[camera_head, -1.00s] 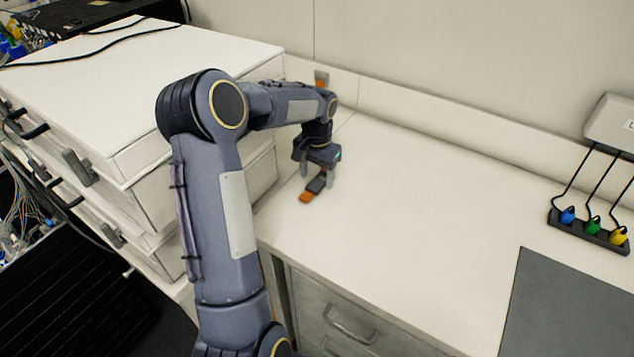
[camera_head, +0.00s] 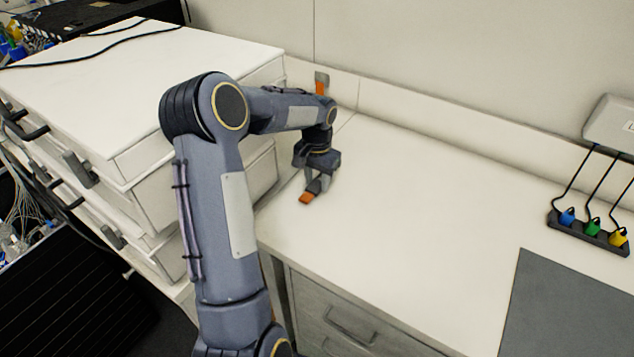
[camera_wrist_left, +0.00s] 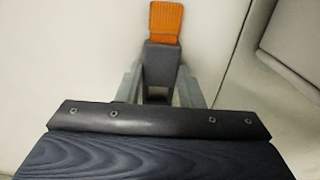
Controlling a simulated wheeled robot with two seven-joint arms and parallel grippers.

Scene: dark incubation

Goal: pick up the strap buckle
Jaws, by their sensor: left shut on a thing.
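The strap buckle (camera_head: 306,197) is a dark grey block with an orange end, low over the white counter near its left edge. It also shows in the left wrist view (camera_wrist_left: 162,60), its orange end pointing away from the gripper. My left gripper (camera_head: 316,182) points down and is shut on the dark part of the buckle. In the left wrist view its two fingers (camera_wrist_left: 160,88) stand on either side of the dark body. I cannot tell whether the buckle touches the counter. My right gripper is not in view.
The white counter (camera_head: 400,220) is clear to the right of my arm. A white drawer cabinet (camera_head: 150,65) stands close on the left. A plug strip (camera_head: 588,232) with coloured plugs and a grey mat (camera_head: 570,310) are at the right. An orange-and-grey item (camera_head: 321,84) is at the back wall.

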